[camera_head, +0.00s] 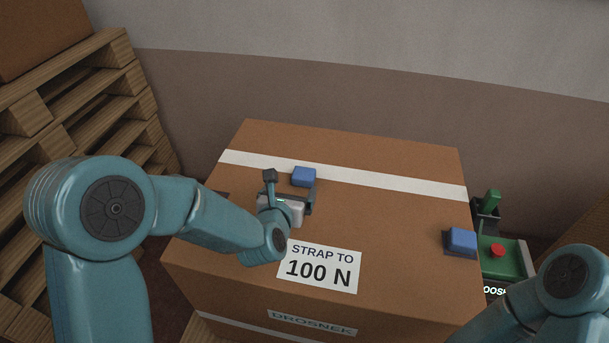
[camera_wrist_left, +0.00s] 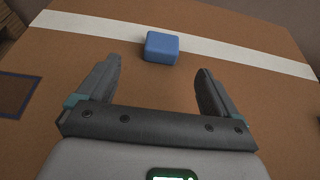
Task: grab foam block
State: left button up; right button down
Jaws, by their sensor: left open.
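A blue foam block (camera_head: 304,176) lies on top of the large cardboard box, by the white strip. My left gripper (camera_head: 291,184) is open just in front of it, fingers pointing towards it. In the left wrist view the block (camera_wrist_left: 162,46) sits beyond the fingertips of the gripper (camera_wrist_left: 160,70), roughly centred between them, with nothing held. A second blue block (camera_head: 461,240) is at the box's right edge. My right arm enters at the lower right, but its gripper is out of the picture.
The cardboard box (camera_head: 400,220) bears a label reading "STRAP TO 100 N" (camera_head: 319,267). A green device with a red button (camera_head: 498,250) stands right of the box. Wooden pallets (camera_head: 100,100) are stacked at the left. The box top is otherwise mostly clear.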

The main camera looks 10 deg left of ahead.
aim_at(303, 174)
pick_arm(q)
jog(key=x, duration=0.7)
jog(key=shift+f, duration=0.15)
jog(key=x, duration=0.3)
jog(key=p+x, duration=0.1)
jog(key=x, duration=0.1)
jog(key=shift+w+d, duration=0.25)
jog(key=shift+w, duration=0.05)
jog(key=c, duration=1)
